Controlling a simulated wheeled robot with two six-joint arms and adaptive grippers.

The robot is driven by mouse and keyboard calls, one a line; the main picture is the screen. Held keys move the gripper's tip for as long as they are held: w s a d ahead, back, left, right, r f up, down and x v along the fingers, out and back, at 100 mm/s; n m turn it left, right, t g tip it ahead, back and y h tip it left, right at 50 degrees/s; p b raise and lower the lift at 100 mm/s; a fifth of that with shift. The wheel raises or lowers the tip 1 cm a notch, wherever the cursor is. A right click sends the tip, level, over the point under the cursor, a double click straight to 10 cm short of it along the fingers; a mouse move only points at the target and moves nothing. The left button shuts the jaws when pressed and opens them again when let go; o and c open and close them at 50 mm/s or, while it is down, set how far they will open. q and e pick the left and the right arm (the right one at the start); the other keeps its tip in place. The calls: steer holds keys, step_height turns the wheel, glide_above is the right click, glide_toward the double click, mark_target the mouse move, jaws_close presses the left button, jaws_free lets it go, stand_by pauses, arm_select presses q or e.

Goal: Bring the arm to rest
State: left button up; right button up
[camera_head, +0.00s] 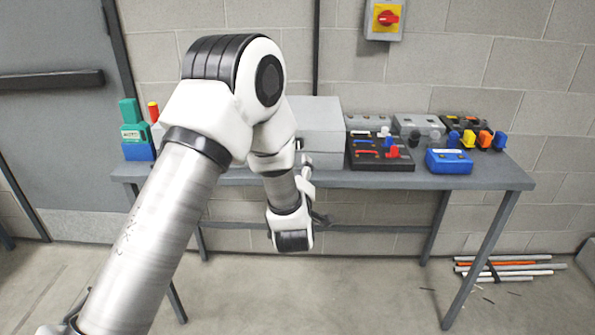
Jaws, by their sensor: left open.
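My left arm (150,235) comes in from the lower left, rises to a bent elbow and hangs down in front of the grey table (490,180). My left gripper (322,219) shows small and dark behind the wrist, near the table's front edge. It is open, and I see nothing held in it. Part of the gripper is hidden by the wrist. My right gripper is not in view.
On the table are a grey box (320,125), a black tray (375,163) with coloured parts, a blue box (449,162) and a green-and-blue stack (134,135). A red switch (386,18) is on the wall. Pipes (505,267) lie on the floor at right.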

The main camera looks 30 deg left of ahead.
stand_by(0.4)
arm_select(q)
steer(key=s+d+f+m+g+h+p, duration=0.25)
steer(key=s+f, duration=0.35)
steer(key=f, duration=0.5)
steer(key=s+d+f+m+g+h+p, duration=0.25)
steer(key=s+f, duration=0.45)
steer(key=f, duration=0.4)
steer(key=s+d+f+m+g+h, duration=0.1)
steer(key=s+d+f+m+g, duration=0.1)
steer(key=s, duration=0.6)
steer(key=s+d+f+m+g+h, duration=0.2)
steer(key=s+d+f+m+g, duration=0.1)
steer(key=s+m+g, duration=0.2)
steer(key=s+d+f+m+g+h, duration=0.1)
steer(key=s+d+f+m+g, duration=0.2)
steer(key=s, duration=0.7)
steer(key=shift+s+d+f+m+g, duration=0.15)
steer(key=shift+s+d+m+g, duration=0.05)
steer(key=shift+s+m+g, duration=0.1)
